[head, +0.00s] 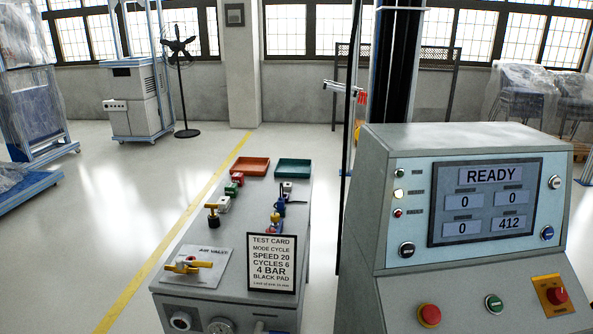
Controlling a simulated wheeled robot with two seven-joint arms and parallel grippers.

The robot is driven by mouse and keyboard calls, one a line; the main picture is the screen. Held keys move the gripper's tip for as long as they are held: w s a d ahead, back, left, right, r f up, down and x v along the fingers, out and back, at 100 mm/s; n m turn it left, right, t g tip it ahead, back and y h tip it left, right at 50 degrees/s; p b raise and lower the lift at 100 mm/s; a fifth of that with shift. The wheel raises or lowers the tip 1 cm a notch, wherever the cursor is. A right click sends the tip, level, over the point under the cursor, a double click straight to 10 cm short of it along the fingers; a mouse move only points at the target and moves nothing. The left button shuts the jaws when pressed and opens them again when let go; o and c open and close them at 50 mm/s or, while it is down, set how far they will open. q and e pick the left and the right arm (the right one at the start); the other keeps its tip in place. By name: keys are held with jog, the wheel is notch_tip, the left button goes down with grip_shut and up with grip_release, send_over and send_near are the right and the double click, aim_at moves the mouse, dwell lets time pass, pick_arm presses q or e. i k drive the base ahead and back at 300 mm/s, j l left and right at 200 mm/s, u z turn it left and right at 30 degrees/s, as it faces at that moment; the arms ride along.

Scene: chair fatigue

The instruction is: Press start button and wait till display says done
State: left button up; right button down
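The grey control console (375,215) stands at the right. Its dark-framed display (485,200) reads READY, with 0, 0, 0 and 412 in the boxes below. On the sloped front panel are a red button (429,315) at the left, a smaller green button (494,304) in the middle, and a red mushroom button (556,295) on a yellow-orange plate at the right. The labels of the buttons are too small to read, so I cannot tell which is marked start. Neither of my grippers is in view.
A grey bench (240,228) left of the console holds a test card (271,263), a yellow-handled air valve (188,265), small fittings, a red tray (245,167) and a green tray (293,169). The floor left of the yellow line (165,250) is largely clear.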

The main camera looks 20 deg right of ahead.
aim_at(495, 303)
jog(key=z, duration=1.95)
